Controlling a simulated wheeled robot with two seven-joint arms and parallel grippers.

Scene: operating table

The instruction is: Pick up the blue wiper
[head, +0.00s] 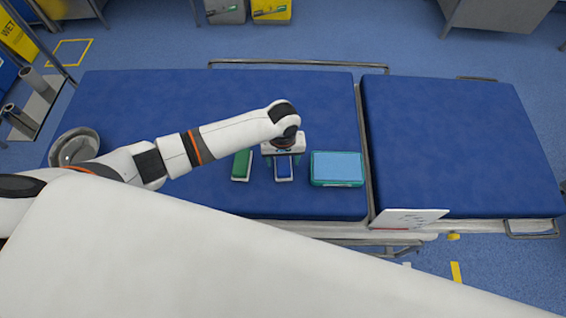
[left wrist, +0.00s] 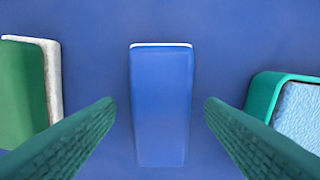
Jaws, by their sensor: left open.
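The blue wiper (head: 284,170) lies on the blue operating table (head: 140,110), below my left gripper (head: 284,158) in the head view. In the left wrist view the blue wiper (left wrist: 162,100) stands lengthwise in the middle, with a thin white edge at its far end. The two green ridged fingers of my left gripper (left wrist: 160,110) are spread on either side of it, with gaps to both sides. My left gripper is open and empty. In the head view the hand hides the wiper's far part. My right gripper is not in view.
A green wiper (head: 242,165) lies close to the left of the blue one. A teal box with a light blue top (head: 337,168) lies to the right. A metal bowl (head: 75,146) is at the table's left end. The table's far side is clear.

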